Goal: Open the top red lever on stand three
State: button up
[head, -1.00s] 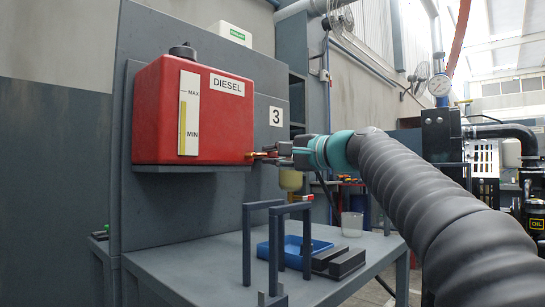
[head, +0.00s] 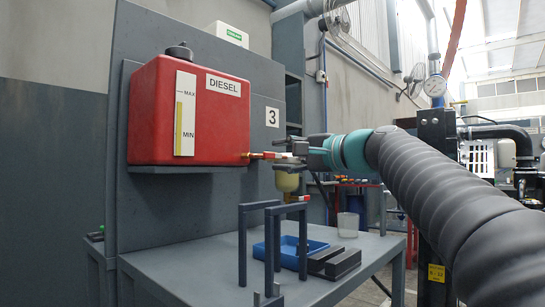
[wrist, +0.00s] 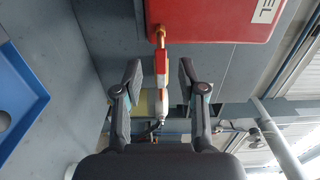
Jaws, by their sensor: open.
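The top red lever (head: 268,155) is at the brass outlet of the red diesel tank (head: 215,120), beside the number 3 plate (head: 272,117). In the wrist view the red lever (wrist: 161,66) runs in line with the brass fitting (wrist: 160,36). My gripper (head: 285,146) is beside the lever at its right end. In the wrist view my gripper (wrist: 160,76) is open, with one finger on each side of the lever and visible gaps to both. A second, lower red lever (head: 297,198) shows below the yellowish filter bowl (head: 287,180).
A grey bench (head: 200,268) stands below, with a blue tray (head: 262,250), dark upright frames (head: 242,245), a dark block (head: 335,262) and a clear cup (head: 348,224). The stand's back panel (head: 150,45) rises behind the tank.

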jog(key=v, duration=0.8)
